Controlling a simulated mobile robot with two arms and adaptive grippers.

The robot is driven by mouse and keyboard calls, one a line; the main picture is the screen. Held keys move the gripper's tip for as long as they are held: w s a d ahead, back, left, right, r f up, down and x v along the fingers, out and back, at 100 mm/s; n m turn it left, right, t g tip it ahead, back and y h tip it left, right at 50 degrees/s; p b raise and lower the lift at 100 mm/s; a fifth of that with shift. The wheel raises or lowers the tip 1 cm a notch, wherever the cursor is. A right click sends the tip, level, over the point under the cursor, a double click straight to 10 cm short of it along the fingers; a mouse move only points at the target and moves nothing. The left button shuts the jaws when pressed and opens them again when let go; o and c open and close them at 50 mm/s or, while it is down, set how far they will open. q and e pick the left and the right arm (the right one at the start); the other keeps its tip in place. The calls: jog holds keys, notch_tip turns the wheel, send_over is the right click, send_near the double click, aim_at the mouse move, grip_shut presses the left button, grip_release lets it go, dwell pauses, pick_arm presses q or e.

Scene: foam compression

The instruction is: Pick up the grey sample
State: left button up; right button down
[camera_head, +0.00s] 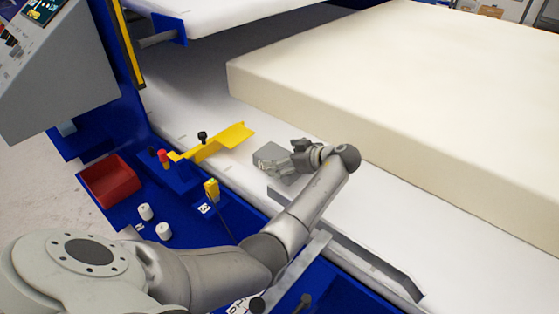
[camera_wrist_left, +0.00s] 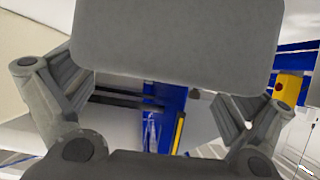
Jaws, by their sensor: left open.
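The grey sample (camera_head: 270,152) is a small grey block on the white surface, just in front of the big cream foam block. It is partly hidden behind my left gripper (camera_head: 277,168). In the left wrist view the grey sample (camera_wrist_left: 180,42) is a large, plain grey face with rounded corners, filling the upper middle. The two fingers of my left gripper (camera_wrist_left: 162,95) stand wide apart, towards its left and right sides. The gripper is open, and I cannot tell whether a finger touches the sample. My right gripper is not in view.
The big cream foam block (camera_head: 400,90) fills the white table behind the sample. A yellow bracket (camera_head: 215,142) stands to the left. A red bin (camera_head: 108,180) and two white cylinders (camera_head: 163,231) sit on the blue frame. A raised white plate (camera_head: 215,25) is at the top.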

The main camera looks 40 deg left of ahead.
pick_arm(q)
jog(key=shift+x, duration=0.8)
jog(key=shift+d, duration=0.1)
jog(key=c, duration=0.8)
jog(key=shift+c, duration=0.4)
jog(key=shift+s, duration=0.1)
jog(key=shift+c, duration=0.4)
